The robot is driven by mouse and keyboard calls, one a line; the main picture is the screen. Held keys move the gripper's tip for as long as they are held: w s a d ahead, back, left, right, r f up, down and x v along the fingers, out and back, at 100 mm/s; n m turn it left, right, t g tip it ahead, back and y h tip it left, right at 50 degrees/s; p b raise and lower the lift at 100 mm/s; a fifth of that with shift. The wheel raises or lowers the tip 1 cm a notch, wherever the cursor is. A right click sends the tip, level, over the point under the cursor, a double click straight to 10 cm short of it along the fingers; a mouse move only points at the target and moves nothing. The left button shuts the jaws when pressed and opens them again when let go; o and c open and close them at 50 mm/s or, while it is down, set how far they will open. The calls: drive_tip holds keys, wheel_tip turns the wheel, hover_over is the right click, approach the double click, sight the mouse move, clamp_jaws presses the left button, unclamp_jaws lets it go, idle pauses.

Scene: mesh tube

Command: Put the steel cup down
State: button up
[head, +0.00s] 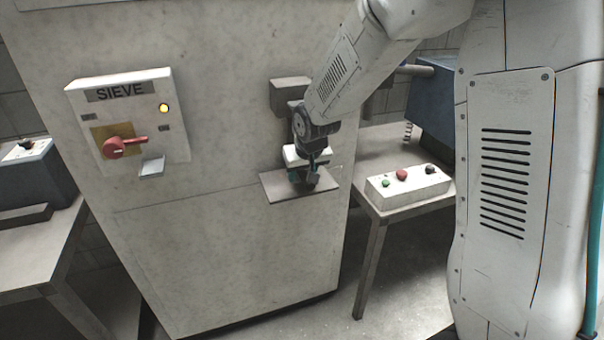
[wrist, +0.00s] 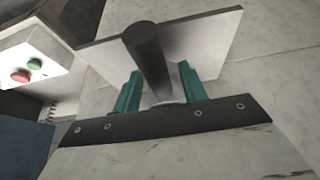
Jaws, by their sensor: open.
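My gripper (head: 304,176) is low over the small grey shelf (head: 280,190) on the front of the sieve machine. Its teal fingers are apart in the wrist view (wrist: 160,75). A dark grey cylinder (wrist: 148,52), which I take to be the steel cup, shows between them with a gap at each side. In the head view a small grey piece (head: 314,179) shows at the fingertips, over the shelf. The pale shelf plate (wrist: 210,42) lies behind the cylinder in the wrist view. I cannot tell whether the cylinder's base touches the shelf.
The sieve machine (head: 210,230) has a control panel (head: 155,100) with a red handle and lit yellow lamp. A grey box (head: 290,94) juts out above the shelf. At right a table (head: 375,160) bears a white button box (head: 408,188). Another table (head: 40,240) stands left.

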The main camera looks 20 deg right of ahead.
drive_tip(key=v, duration=1.1)
drive_tip(key=shift+s+r, duration=0.1)
drive_tip(key=shift+r, duration=0.1)
drive_tip(key=s+d+r+g, duration=0.1)
drive_tip(key=s+r, duration=0.1)
drive_tip(key=s, duration=1.3)
drive_tip(key=s+d+r+g, duration=0.2)
drive_tip(key=s, duration=1.4)
drive_tip(key=shift+s+r+g, duration=0.25)
drive_tip(key=shift+r+g, duration=0.05)
drive_tip(key=shift+r, duration=0.05)
